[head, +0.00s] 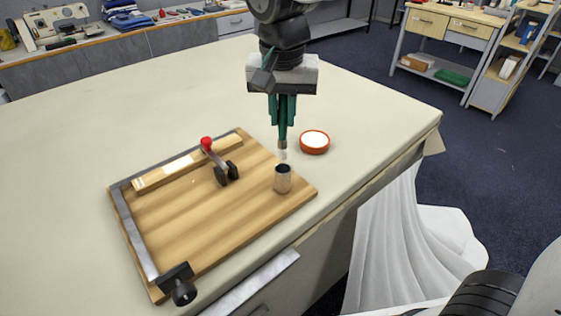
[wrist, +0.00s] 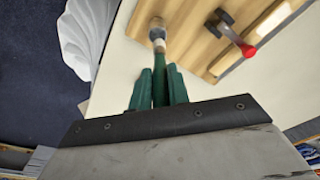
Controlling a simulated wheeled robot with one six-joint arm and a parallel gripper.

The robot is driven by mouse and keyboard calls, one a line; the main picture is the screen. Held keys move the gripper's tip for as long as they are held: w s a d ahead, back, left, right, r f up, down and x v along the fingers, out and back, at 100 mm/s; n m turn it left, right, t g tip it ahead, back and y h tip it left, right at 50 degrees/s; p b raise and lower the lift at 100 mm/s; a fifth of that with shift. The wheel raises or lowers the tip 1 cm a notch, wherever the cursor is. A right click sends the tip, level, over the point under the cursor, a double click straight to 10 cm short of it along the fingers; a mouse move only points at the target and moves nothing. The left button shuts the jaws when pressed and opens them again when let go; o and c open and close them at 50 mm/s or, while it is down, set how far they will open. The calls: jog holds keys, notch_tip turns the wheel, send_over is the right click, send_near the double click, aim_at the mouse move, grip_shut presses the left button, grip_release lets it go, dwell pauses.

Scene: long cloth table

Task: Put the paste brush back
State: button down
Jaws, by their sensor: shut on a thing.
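The paste brush (head: 283,146) has a green handle, a brownish ferrule and pale bristles pointing down. My gripper (head: 284,122) is shut on its handle and holds it roughly upright. A small metallic cup (head: 282,182) with a dark open mouth stands on the wooden board (head: 215,230), near its right corner. In the head view, the bristle tip shows just above the cup's mouth, apart from it.
An orange bowl of white paste (head: 314,142) stands on the cloth table right of the brush. The board carries a red-knobbed lever clamp (head: 215,158), a wooden strip (head: 180,168) and a black clamp (head: 178,282) at the near corner. The table's left side is clear.

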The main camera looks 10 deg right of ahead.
aim_at(283, 101)
notch_tip(283, 101, down, 9)
jog(key=shift+r, duration=0.1)
jog(key=c, duration=1.3)
grip_release()
jog(key=shift+d, duration=0.1)
jog(key=shift+c, duration=0.2)
jog(key=shift+r, duration=0.1)
jog(key=r, duration=0.4)
jog(key=s+r, duration=0.1)
jog(key=r, duration=0.6)
jog(key=shift+s+r, duration=0.2)
jog(key=shift+r, duration=0.15)
jog(key=s+d+f+n, duration=0.1)
jog(key=s+d+f, duration=0.1)
jog(key=s+d, duration=0.7)
jog(key=s+d+f+n, duration=0.1)
jog(key=s+d+f, duration=0.1)
jog(key=s+d, duration=0.7)
jog(key=d, duration=0.2)
jog(key=shift+d, duration=0.4)
